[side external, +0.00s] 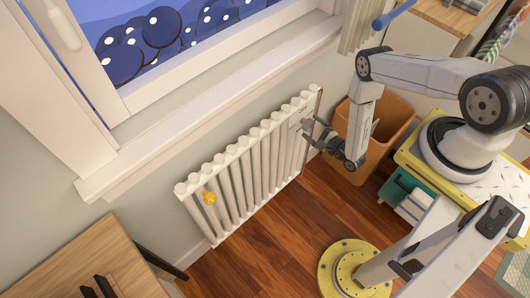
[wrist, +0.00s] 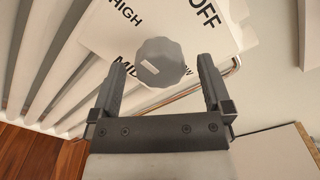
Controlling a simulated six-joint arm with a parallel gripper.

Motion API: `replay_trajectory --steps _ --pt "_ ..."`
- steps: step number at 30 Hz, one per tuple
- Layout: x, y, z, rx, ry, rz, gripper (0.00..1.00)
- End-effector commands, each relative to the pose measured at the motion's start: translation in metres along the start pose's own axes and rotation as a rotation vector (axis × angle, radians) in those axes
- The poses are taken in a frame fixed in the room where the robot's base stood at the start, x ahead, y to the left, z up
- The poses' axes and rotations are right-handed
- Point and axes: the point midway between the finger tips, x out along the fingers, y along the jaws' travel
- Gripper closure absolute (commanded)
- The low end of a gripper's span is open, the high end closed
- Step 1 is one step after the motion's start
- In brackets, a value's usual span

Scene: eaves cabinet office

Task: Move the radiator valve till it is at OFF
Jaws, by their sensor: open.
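The radiator valve (wrist: 161,60) is a grey faceted knob on a white label plate (wrist: 100,35) in the wrist view. HIGH, MID and OFF can be read around it; another word is partly hidden. A short white mark on the knob lies on its lower-left part; I cannot tell surely which word it points to. My gripper (wrist: 161,64) is open, with one finger on each side of the knob and gaps between. In the side external view my gripper (side external: 310,134) is at the right end of the radiator (side external: 250,163), and the knob cannot be made out.
A wooden bin (side external: 388,135) stands right behind my gripper. The window sill (side external: 215,95) runs above the radiator. A small yellow thing (side external: 210,198) is at the radiator's left end. A wooden table (side external: 85,262) is at lower left. Floor in front of the radiator is clear.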

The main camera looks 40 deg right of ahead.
Motion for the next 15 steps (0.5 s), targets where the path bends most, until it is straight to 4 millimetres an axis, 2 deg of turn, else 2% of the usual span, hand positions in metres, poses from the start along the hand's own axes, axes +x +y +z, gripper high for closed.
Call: replay_trajectory --steps 6,15 --pt "0.016 0.000 0.000 0.000 0.000 0.000 0.00" --pt "0.019 0.000 0.000 0.000 0.000 0.000 0.00"
